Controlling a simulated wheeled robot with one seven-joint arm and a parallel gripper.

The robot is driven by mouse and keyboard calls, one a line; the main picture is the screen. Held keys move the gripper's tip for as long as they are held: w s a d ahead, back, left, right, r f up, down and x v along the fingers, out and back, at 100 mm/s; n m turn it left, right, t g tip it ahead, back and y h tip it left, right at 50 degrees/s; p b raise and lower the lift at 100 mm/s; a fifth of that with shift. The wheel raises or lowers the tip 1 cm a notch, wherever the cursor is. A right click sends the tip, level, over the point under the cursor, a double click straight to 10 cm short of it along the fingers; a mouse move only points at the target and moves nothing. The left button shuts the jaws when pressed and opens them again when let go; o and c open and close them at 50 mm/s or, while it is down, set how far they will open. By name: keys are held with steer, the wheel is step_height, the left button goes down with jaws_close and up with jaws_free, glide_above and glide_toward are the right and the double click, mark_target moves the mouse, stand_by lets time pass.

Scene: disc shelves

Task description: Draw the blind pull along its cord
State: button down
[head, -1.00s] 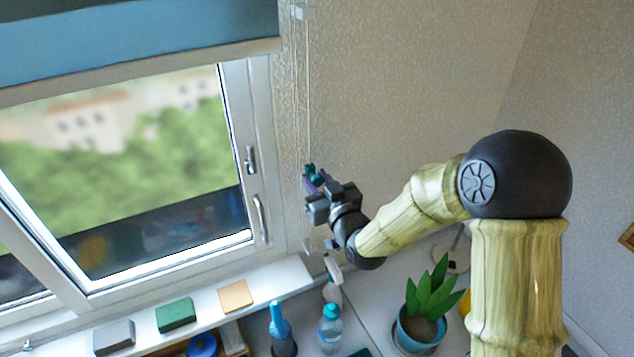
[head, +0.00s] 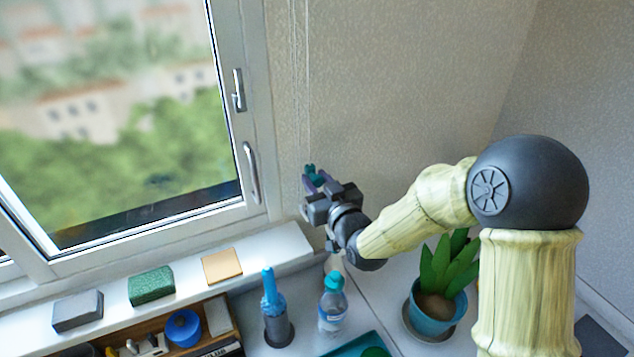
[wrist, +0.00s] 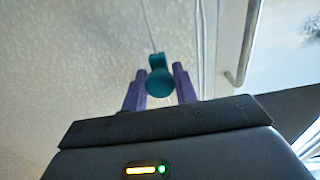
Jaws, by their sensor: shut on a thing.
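The blind pull (wrist: 159,80) is a small teal piece, seen in the wrist view between my purple fingers. It also shows in the head view (head: 310,170) at the tip of my gripper (head: 315,181). My gripper is shut on the pull, close to the wall right of the window. One thin pale cord (wrist: 148,25) runs up from the pull. More pale cords (head: 306,70) hang along the wall beside the window frame. The blind itself is out of view.
A window handle (head: 253,173) is left of my gripper. Below, the sill bears a grey block (head: 77,311), a green block (head: 151,286) and a tan block (head: 222,266).

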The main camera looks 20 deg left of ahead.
steer(key=shift+d+f+b, duration=0.1)
steer(key=shift+f+b, duration=1)
steer(key=shift+f, duration=0.6)
steer(key=shift+s+f, duration=0.1)
steer(key=c, duration=1.1)
jaws_free()
steer(key=shift+c, duration=0.2)
steer(key=shift+r, duration=0.2)
